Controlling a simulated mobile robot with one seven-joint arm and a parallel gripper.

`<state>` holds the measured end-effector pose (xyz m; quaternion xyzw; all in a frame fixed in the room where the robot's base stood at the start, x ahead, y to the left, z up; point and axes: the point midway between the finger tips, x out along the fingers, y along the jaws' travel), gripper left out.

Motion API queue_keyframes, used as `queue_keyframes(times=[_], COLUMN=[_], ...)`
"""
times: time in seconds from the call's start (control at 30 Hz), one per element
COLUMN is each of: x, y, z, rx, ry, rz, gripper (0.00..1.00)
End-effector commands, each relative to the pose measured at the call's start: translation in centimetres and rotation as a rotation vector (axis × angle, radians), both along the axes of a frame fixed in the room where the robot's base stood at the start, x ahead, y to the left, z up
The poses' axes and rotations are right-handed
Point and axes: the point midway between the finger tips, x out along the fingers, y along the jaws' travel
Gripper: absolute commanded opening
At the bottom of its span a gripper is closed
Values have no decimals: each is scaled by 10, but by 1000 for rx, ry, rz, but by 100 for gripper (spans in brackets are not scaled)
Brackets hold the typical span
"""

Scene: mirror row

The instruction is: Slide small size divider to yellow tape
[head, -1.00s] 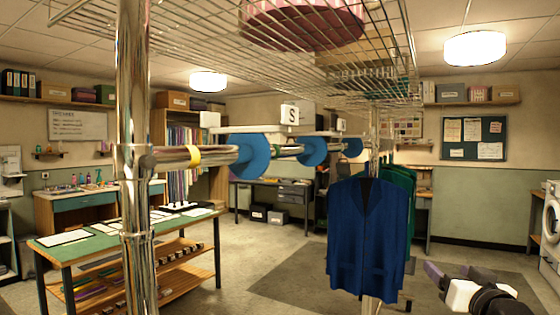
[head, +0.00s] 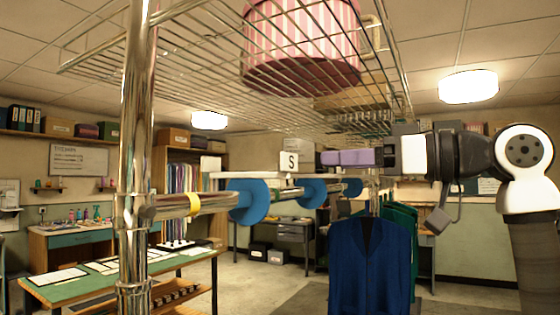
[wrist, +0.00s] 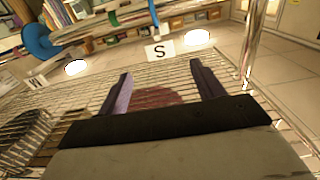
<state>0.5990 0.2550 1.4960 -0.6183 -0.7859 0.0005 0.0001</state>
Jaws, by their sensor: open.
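A chrome rail runs from the near post, with a band of yellow tape (head: 193,204) near its near end. Blue disc dividers sit along it: the nearest (head: 248,201) just right of the tape, a second (head: 313,192) and a third (head: 352,187) farther back. A white tag marked S (head: 290,162) stands above the rail; I cannot tell which disc bears it. The S tag (wrist: 160,51) also shows in the wrist view, beyond the fingertips. My gripper (head: 325,158) is open and empty, its purple fingers pointing left, right of the tag in the head view.
A wire shelf (head: 230,75) holding a pink striped box (head: 302,45) hangs above the rail. A chrome post (head: 135,150) stands at the left front. A blue jacket (head: 370,265) and green garments hang right of the dividers. A green-topped table (head: 70,287) stands lower left.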

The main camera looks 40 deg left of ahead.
Motion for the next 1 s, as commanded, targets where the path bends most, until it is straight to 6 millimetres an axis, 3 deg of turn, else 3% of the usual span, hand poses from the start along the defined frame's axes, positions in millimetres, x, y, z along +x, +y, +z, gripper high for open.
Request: queue_keyframes(times=[0.3,0.5,0.7,1.0], x=[-17,-24,-27,-28], y=[66,98,113,115], z=[2,2,0,0], rx=[-1,0,0,1], ry=[0,0,0,0], rz=[1,0,-1,-1], gripper=[67,67,67,67])
